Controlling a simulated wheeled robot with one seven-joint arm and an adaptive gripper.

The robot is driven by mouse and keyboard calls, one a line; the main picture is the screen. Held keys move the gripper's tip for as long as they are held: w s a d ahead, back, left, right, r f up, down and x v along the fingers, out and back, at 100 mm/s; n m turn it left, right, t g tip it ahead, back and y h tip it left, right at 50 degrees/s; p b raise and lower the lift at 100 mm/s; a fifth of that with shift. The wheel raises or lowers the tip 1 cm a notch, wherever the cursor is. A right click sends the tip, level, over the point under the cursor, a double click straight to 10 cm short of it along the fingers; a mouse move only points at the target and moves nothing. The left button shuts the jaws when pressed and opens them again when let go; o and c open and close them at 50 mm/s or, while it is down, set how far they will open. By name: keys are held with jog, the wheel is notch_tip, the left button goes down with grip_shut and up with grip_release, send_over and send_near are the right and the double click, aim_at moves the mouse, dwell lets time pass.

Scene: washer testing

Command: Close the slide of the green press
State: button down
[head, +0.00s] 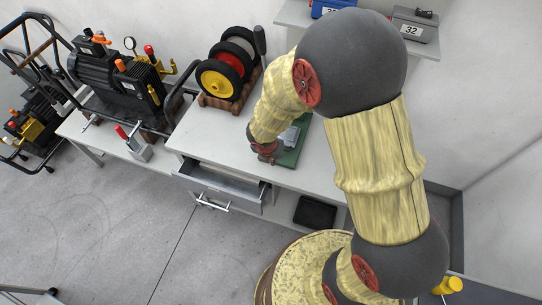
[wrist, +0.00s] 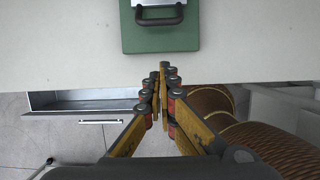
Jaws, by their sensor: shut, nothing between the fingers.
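The green press (wrist: 160,42) stands on the white table, at the top of the wrist view. A black handle (wrist: 160,21) and part of a light metal slide plate (wrist: 158,3) show on it; the rest is cut off by the frame. In the head view the press (head: 291,157) is mostly hidden behind my arm. My gripper (wrist: 164,68) is shut and empty, its fingertips together just short of the press's near edge in the wrist picture. In the head view my gripper (head: 264,153) is left of the press. How far the slide is open cannot be told.
An open drawer (head: 225,184) juts from the table front, also visible in the wrist view (wrist: 80,105). A rack of wheels (head: 228,72) stands at the table's back left. A black motor unit (head: 118,75) is farther left. Bare tabletop (head: 200,128) lies left of the press.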

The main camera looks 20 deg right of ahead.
jog(key=b+x, duration=0.1)
jog(key=x, duration=0.4)
jog(key=shift+w+d, duration=0.8)
jog(key=shift+w, duration=0.3)
jog(key=shift+w+d+f, duration=0.1)
jog(key=shift+w+d, duration=0.2)
jog(key=shift+w, duration=0.15)
jog(key=shift+w+d+p, duration=0.7)
jog(key=shift+w+p, duration=0.2)
jog(key=shift+w+d, duration=0.1)
jog(key=shift+w, duration=0.1)
